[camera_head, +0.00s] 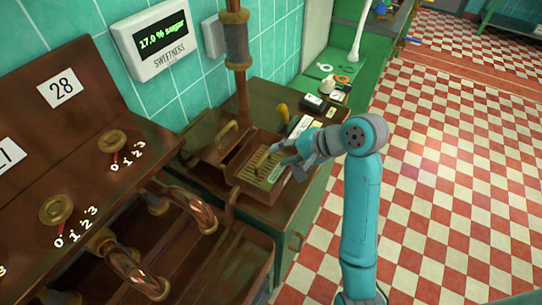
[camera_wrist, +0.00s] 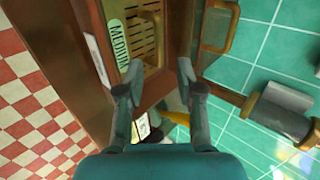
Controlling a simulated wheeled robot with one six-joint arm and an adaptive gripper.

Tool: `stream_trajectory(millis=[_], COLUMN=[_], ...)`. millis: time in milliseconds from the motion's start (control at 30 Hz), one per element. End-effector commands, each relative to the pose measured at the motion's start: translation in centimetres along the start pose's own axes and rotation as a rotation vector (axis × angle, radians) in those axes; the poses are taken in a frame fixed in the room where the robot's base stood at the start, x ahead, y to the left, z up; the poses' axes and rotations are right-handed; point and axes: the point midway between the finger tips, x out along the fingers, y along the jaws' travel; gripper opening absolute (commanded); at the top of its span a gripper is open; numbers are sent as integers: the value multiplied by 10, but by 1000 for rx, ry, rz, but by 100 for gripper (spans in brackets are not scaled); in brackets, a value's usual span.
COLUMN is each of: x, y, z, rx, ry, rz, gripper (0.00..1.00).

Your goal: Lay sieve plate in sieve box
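The sieve plate is a tan slotted plate (camera_head: 254,165) with a green label, inside the walls of the brown sieve box (camera_head: 236,181). In the wrist view the plate (camera_wrist: 150,38) shows its slots and a label reading "MEDIUM", with the box wall (camera_wrist: 177,30) beside it. I cannot tell whether it lies fully flat. My gripper (camera_head: 289,166) is over the right side of the box. The near edge of the plate is partly hidden by a finger.
A wooden piece with a brass handle (camera_head: 227,130) adjoins the box on the left. A copper pipe (camera_head: 237,60) rises beside the tiled wall. Copper machinery (camera_head: 130,265) fills the left front.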

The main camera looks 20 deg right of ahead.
Motion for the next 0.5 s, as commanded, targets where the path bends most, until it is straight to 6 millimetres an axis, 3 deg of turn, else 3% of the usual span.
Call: stream_trajectory(millis=[200,500], x=[-29,-36], y=[0,0], z=[-1,0], rx=[1,0], ry=[2,0], rz=[0,0], gripper=[37,37])
